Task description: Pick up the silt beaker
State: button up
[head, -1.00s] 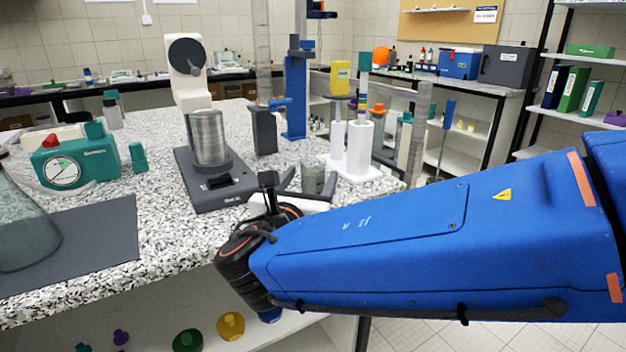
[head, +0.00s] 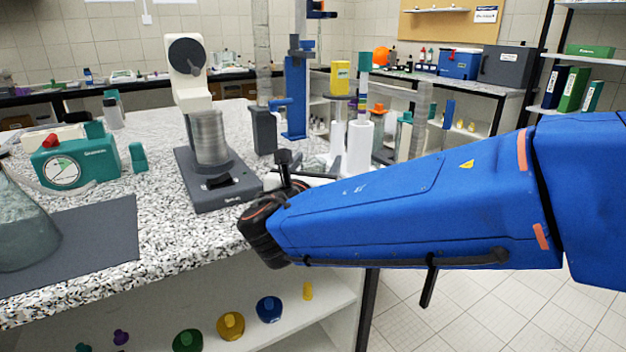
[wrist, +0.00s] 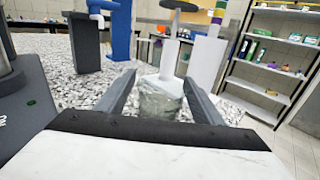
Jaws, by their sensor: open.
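The silt beaker (wrist: 160,102) is a small clear glass with greyish contents, standing on the speckled bench in the wrist view. It appears between the two grey fingers of my gripper (wrist: 159,80), which are spread apart, one on each side. I cannot tell whether the fingers touch the glass. In the head view the beaker is hidden behind my arm and wrist, and my gripper is mostly covered too.
The sieve shaker (head: 210,140) with its metal stack stands left of my gripper. A white stand with cylinders (head: 358,148) is just behind. A blue stand (head: 296,95) and teal gauge box (head: 75,163) are also on the speckled bench (head: 155,225).

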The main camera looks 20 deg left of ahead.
jog(key=c, duration=1.2)
jog(key=shift+r, duration=0.15)
